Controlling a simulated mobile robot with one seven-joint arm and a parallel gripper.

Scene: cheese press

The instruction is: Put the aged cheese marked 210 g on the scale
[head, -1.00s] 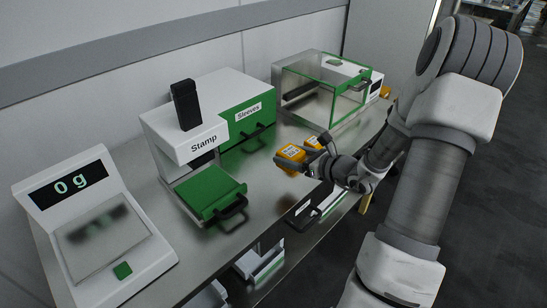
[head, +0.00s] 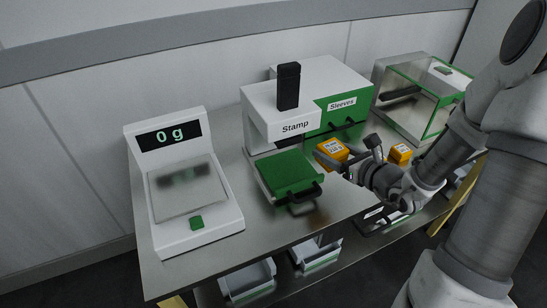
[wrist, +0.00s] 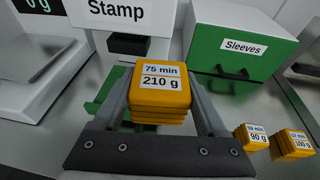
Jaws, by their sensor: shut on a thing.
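My gripper (head: 347,160) is shut on an orange-yellow cheese block (head: 331,149), held above the bench in front of the Sleeves box. In the wrist view the cheese (wrist: 160,90) sits between both fingers, and its label reads 75 min, 210 g. The white scale (head: 195,241) stands at the left of the bench and its display (head: 170,136) reads 0 g. Its weighing plate (head: 187,190) is bare. The held cheese is to the right of the scale and apart from it.
The Stamp press (head: 294,126) with its green tray (head: 285,172) stands between the scale and my gripper. The green Sleeves box (head: 340,113) is behind. Other cheeses (head: 399,154) lie to the right, marked 90 g (wrist: 251,138) and 100 g (wrist: 292,145). A glass-sided case (head: 415,100) stands at the back right.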

